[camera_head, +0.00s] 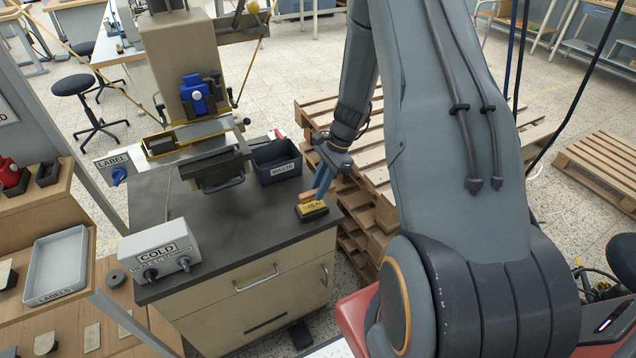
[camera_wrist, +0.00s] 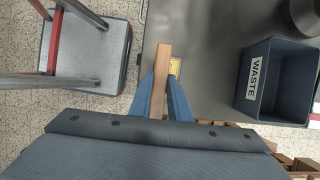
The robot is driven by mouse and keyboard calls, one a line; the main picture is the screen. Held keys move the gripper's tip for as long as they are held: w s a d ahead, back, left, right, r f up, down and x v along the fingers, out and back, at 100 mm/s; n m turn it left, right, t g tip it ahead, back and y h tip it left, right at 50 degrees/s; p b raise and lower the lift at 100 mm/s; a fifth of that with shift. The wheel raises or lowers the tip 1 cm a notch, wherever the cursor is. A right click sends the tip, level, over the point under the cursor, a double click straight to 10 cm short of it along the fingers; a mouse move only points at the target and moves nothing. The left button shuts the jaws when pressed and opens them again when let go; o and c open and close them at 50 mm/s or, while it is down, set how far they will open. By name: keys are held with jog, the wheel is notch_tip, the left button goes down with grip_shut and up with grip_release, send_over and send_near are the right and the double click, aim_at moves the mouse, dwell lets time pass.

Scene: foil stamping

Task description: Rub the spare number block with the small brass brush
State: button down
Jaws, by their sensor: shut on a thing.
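My gripper (camera_head: 320,190) has blue fingers and is shut on the wooden handle of the brush (camera_head: 306,196). In the wrist view, the tan handle (camera_wrist: 163,58) sticks out between the two fingers (camera_wrist: 162,92). The brush's bristles cannot be made out. A yellow and black block with lettering (camera_head: 312,213), apparently the spare number block, lies near the right front corner of the dark bench top. The brush is right over or at this block; I cannot tell whether they touch. In the wrist view the block (camera_wrist: 175,67) shows partly, beside the handle.
The WASTE bin (camera_head: 277,160) stands on the bench behind the block. The stamping press (camera_head: 183,60) and the COLD control box (camera_head: 158,250) are to the left. Wooden pallets (camera_head: 345,150) are stacked close behind the bench's right edge. The bench top between is clear.

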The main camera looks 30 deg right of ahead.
aim_at(321, 206)
notch_tip(321, 206, down, 4)
jog(key=shift+f+b, duration=0.1)
jog(key=shift+b, duration=0.95)
jog(key=shift+w+d+f, duration=0.1)
jog(key=shift+d+f, duration=0.25)
jog(key=shift+d, duration=0.05)
jog(key=shift+d+f, duration=0.2)
jog(key=shift+d, duration=0.5)
jog(key=shift+d+r, duration=0.1)
jog(key=shift+d, duration=0.85)
jog(key=shift+a, duration=2)
jog(key=shift+a+r, duration=0.15)
jog(key=shift+r, duration=0.05)
jog(key=shift+r+p, duration=2.15)
jog(key=shift+r, duration=1.7)
